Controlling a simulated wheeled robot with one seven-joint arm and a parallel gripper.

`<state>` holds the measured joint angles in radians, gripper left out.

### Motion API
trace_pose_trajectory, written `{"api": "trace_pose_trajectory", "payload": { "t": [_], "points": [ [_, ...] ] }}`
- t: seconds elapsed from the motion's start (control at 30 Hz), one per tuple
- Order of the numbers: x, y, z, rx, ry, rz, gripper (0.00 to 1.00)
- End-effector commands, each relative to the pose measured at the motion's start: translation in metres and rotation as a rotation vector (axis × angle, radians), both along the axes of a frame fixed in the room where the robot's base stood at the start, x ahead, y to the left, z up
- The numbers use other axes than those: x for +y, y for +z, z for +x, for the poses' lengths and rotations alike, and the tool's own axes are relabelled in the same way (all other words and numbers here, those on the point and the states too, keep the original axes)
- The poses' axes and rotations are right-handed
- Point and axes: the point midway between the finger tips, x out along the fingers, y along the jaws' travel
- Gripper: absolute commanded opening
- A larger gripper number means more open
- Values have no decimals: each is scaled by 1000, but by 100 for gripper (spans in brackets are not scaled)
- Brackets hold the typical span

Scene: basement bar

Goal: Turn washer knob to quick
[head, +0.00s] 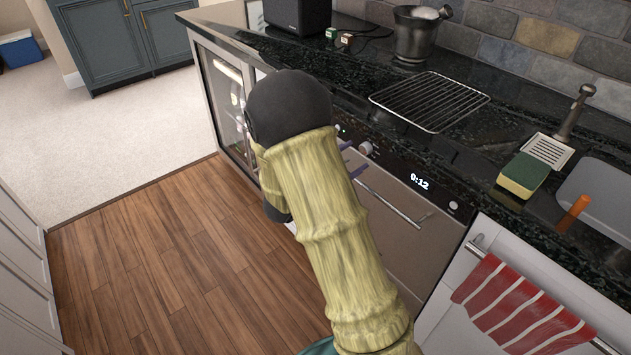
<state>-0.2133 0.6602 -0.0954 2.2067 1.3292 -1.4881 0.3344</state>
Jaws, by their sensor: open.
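The built-in appliance (398,232) under the counter has a dark control panel with a lit display (419,181) reading 0:12. A round, light knob (365,148) is on the panel left of the display, and a small round knob (453,205) is to its right. No markings around the knobs are readable, and I cannot tell which is the washer knob. My arm crosses the middle of the view and hides part of the panel. Purple fingers of my gripper (352,163) show past the arm's right side, close to the left knob. The gripper is open; contact cannot be seen.
The black counter (350,98) holds a wire rack (430,101), a metal mortar (415,38), and a sponge (523,175). A glass-fronted cooler (229,95) is left of my arm. A red striped towel (512,305) hangs at lower right. The wooden floor (170,250) is clear.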

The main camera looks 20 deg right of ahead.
Motion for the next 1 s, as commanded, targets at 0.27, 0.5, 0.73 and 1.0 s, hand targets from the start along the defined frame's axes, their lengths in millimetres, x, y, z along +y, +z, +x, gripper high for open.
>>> {"api": "trace_pose_trajectory", "payload": {
  "t": [0.27,0.5,0.73,1.0],
  "points": [
    [51,-2,-22,1,1,0,49],
    [95,-4,-41,1,-1,-1,49],
    [128,-6,-56,1,-4,-1,49],
    [136,-7,-60,0,-6,-1,49]
  ]
}}
